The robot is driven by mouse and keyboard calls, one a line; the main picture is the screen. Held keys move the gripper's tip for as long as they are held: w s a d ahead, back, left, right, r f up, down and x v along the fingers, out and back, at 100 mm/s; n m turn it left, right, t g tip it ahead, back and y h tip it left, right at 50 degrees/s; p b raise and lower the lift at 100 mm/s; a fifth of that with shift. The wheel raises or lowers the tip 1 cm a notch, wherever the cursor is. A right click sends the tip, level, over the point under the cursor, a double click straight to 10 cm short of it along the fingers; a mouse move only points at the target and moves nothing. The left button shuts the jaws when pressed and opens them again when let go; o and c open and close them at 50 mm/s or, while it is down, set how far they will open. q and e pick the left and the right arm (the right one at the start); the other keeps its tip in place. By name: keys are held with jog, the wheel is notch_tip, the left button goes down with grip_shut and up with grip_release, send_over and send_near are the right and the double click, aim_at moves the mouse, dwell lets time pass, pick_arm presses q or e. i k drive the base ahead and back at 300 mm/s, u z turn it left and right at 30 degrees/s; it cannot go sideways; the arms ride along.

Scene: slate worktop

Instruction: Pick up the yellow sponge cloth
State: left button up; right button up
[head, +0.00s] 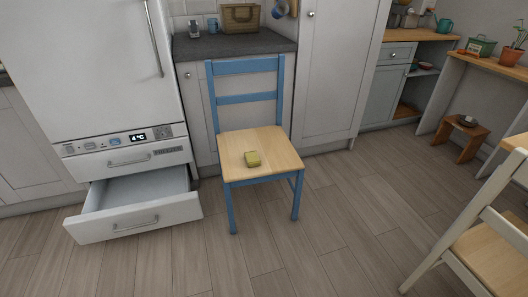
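Neither of my grippers shows in the head view.
The chair stands against a cabinet with a dark slate worktop (236,44). To its left, a white fridge's lower drawer (133,217) is pulled out over the floor. A cream chair (480,236) stands at the right. The wooden floor (310,255) in front is clear.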

aim_at(252, 160)
jog(key=u, duration=0.5)
jog(key=i, duration=0.95)
jog(key=u, duration=0.85)
